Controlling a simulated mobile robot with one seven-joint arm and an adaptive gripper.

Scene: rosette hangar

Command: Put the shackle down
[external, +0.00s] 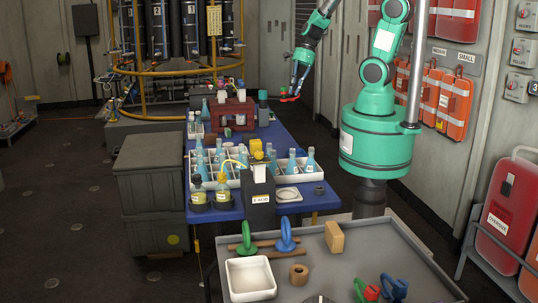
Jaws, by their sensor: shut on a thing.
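My gripper (294,90) is at the end of my teal arm, in the upper middle of the external view. It is shut on a small red thing (289,99), seemingly the shackle, in the air beyond the right side of the blue-topped table (318,201). The held thing is too small here to make out its shape. On the grey tray top (330,260) in front, a green ring-shaped piece (245,238) and a blue one (286,236) stand by brown rods. A green-and-red piece (365,291) and a blue piece (393,287) lie at its front right.
The blue table holds white crates of bottles (230,180), a dark red box (231,114) and a labelled dark block (261,199). A white bin (250,279), a wooden block (334,237) and a brown nut (299,274) are on the grey top. Orange cases (452,104) hang on the right wall.

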